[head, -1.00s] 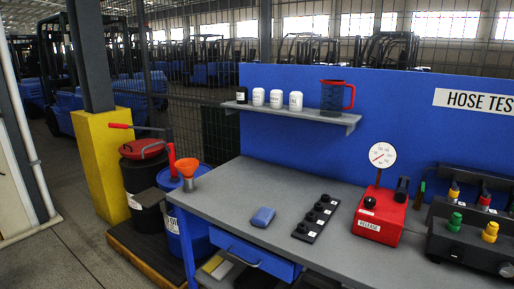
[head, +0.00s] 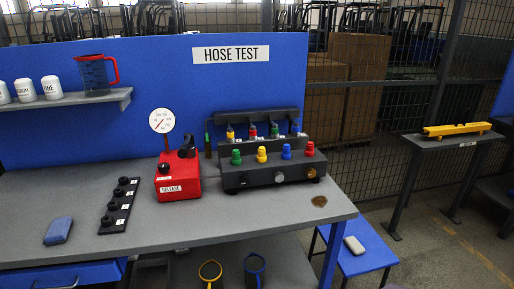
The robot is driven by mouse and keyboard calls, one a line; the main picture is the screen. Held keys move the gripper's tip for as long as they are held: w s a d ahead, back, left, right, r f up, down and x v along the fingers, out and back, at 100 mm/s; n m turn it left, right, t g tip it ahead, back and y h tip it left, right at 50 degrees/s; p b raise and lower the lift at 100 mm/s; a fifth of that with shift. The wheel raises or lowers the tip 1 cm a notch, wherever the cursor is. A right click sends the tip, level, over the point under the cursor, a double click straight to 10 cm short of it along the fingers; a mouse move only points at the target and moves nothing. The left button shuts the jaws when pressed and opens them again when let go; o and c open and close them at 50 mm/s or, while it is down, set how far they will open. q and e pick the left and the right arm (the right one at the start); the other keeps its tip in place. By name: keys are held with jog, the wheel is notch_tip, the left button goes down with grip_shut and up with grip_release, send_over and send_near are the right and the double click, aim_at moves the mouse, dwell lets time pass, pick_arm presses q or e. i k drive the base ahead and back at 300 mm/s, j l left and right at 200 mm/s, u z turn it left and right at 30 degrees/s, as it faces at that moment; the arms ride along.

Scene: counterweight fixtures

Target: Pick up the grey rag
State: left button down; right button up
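A small light grey pad (head: 354,245) lies on a low blue stool (head: 372,257) at the right end of the bench. It looks like the grey rag, but it is too small to tell its cloth for sure. A blue pad (head: 58,230) of similar shape lies on the bench top at the left. Neither of my grippers is in view.
The grey bench (head: 250,218) carries a red gauge box (head: 178,178), a black strip of knobs (head: 120,205) and a hose test block (head: 272,172). A brown stain (head: 319,201) marks its right end. A yellow bar (head: 457,130) rests on a stand at right.

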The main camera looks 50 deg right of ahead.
aim_at(351, 242)
jog(key=z, duration=2.35)
jog(key=u, duration=0.45)
jog(key=i+l+u, duration=0.15)
jog(key=u, duration=0.2)
jog(key=i+l+u, duration=0.1)
jog(key=l+u, duration=0.6)
jog(key=i+l+u, duration=0.1)
jog(key=l+u, duration=0.25)
jog(key=l, duration=1.25)
jog(key=k+l+u, duration=0.1)
jog(key=l+u, duration=0.3)
jog(key=l, duration=1.2)
